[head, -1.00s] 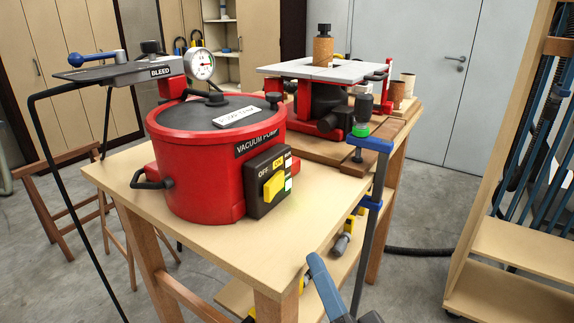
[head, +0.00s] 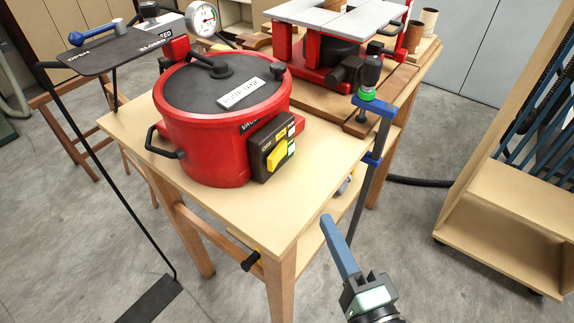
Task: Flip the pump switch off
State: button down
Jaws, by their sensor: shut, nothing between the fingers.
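The red vacuum pump (head: 205,135) stands on the wooden bench, with a dark lid and a white label on top. A dark switch box (head: 258,171) is on its right front side. The yellow switch knob (head: 277,157) sits on this box, its upper end leaning right, away from the OFF side. A green glow shows at the box's right edge. My gripper (head: 328,222), with blue fingers, is shut and empty. It is below and right of the switch in the picture, apart from it, near the bench's right front edge.
A blue clamp (head: 372,106) stands upright at the bench's right edge, between my gripper's side and the red machine (head: 310,60) behind. A bleed lever plate (head: 110,58) on a thin black stand is at left. A wooden rack (head: 510,215) stands right. The bench front is bare.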

jog(key=p, duration=0.2)
send_near(276, 163)
jog(key=w, duration=0.1)
jog(key=w+d, duration=0.1)
jog(key=w, duration=0.1)
jog(key=w+d, duration=0.1)
jog(key=shift+w+d+r, duration=0.15)
jog(key=shift+w+r, duration=0.05)
jog(key=shift+w, duration=0.1)
jog(key=a, duration=0.1)
jog(key=w+a+p, duration=0.1)
jog(key=a, duration=0.1)
jog(key=shift+w, duration=0.3)
jog(key=shift+w+a+f, duration=0.15)
jog(key=shift+w+a, duration=0.05)
jog(key=shift+a, duration=0.05)
jog(key=shift+w+a, duration=0.1)
jog(key=shift+a, duration=0.4)
